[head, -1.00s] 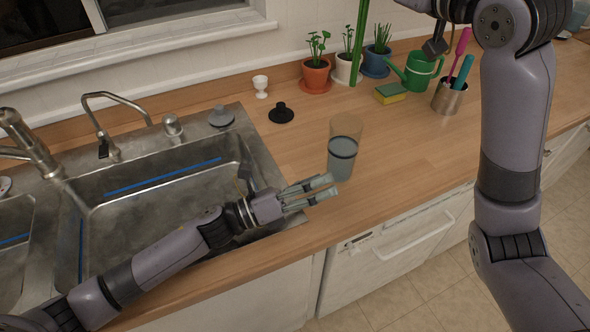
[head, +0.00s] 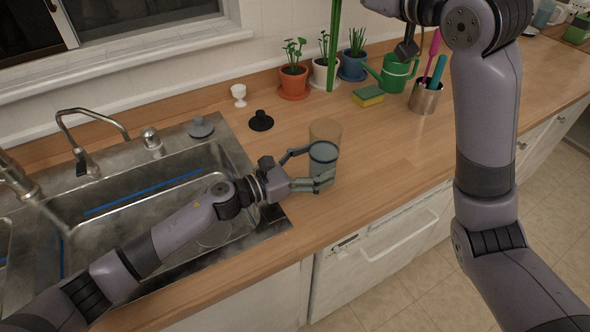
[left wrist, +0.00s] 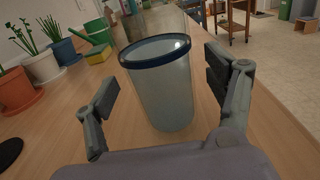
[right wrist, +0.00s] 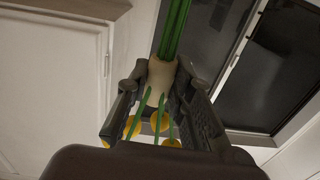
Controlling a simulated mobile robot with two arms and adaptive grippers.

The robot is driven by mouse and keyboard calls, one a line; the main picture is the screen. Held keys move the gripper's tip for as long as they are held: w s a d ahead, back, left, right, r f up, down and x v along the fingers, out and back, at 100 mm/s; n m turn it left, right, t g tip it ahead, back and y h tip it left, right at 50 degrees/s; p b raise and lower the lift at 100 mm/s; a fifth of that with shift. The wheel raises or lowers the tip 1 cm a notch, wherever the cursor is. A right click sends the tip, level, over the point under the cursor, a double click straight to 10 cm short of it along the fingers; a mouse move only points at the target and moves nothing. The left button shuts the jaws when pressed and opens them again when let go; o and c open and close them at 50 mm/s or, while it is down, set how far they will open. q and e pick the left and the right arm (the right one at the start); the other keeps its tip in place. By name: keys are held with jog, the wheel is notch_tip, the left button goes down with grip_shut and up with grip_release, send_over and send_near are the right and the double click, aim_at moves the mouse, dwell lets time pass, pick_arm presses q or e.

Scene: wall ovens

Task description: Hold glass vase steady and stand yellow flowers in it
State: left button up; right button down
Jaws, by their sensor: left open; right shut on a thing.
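The glass vase (head: 324,158), clear with a dark blue band, stands upright on the wooden counter right of the sink. My left gripper (head: 316,166) is open, with its fingers on either side of the vase. In the left wrist view the vase (left wrist: 162,92) stands between the spread fingers, with gaps visible at both sides. My right gripper (right wrist: 163,76) is shut on the yellow flowers (right wrist: 160,122), around a beige wrap on their green stems.
The sink (head: 150,215) is left of the vase. A black stopper (head: 261,122) and white egg cup (head: 239,94) stand behind. Potted plants (head: 293,80), a sponge (head: 368,96), a green watering can (head: 394,74) and a utensil cup (head: 425,96) line the back. Counter right of the vase is clear.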

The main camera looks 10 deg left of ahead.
aim_at(335, 53)
pick_arm(q)
jog(key=shift+x, duration=1.2)
jog(key=shift+c, duration=0.3)
jog(key=c, duration=1.8)
pick_arm(e)
jog(key=shift+f, duration=6.45)
jog(key=c, duration=1.3)
grip_release()
